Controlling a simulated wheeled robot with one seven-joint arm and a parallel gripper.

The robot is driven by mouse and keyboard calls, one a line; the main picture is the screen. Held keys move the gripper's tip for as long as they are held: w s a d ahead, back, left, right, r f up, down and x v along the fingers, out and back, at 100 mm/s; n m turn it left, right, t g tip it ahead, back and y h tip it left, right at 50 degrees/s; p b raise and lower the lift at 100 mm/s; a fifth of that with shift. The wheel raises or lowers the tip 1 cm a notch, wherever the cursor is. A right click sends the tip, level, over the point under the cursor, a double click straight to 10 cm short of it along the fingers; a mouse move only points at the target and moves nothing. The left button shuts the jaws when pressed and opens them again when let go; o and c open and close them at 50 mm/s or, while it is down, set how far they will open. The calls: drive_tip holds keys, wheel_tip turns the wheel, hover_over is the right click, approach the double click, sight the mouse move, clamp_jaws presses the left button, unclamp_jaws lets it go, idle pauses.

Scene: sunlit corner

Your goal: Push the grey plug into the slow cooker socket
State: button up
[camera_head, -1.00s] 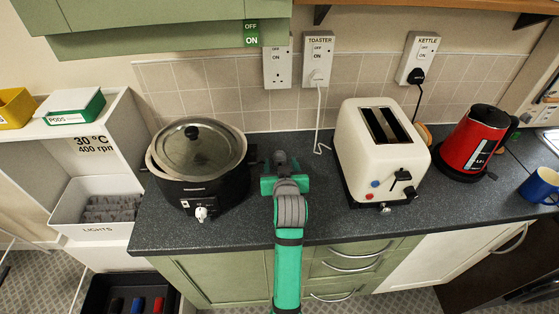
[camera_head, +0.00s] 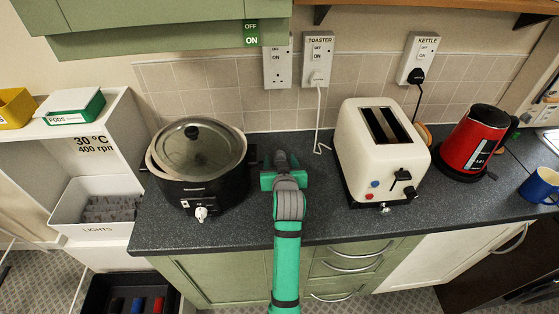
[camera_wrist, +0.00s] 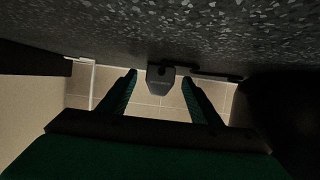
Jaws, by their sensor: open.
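The grey plug (camera_wrist: 161,79) shows in the wrist view as a dark grey block against the speckled worktop, between my two fingers and apart from both. My gripper (camera_wrist: 159,84) is open around it. In the head view my gripper (camera_head: 281,160) is low over the worktop, right of the slow cooker (camera_head: 213,177), and hides the plug. The slow cooker is black with a glass lid. The left wall socket (camera_head: 278,72) has bare pin holes and stands above and beyond my gripper. Its upper label is hidden by the green cabinet.
A cream toaster (camera_head: 372,149) stands right of my gripper, with its white cord (camera_head: 318,115) running up to the toaster socket (camera_head: 318,50). The kettle socket (camera_head: 420,47) holds a black plug. A red kettle (camera_head: 478,137) stands farther right. The worktop (camera_head: 318,205) is clear before the toaster.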

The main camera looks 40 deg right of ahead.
idle(0.4)
clamp_jaws()
drive_tip(key=shift+s+a, duration=0.55)
drive_tip(key=shift+s, duration=0.3)
drive_tip(key=shift+s+a, duration=0.5)
drive_tip(key=shift+s, duration=0.4)
drive_tip(key=shift+s+a, duration=0.55)
drive_tip(key=shift+s, duration=0.3)
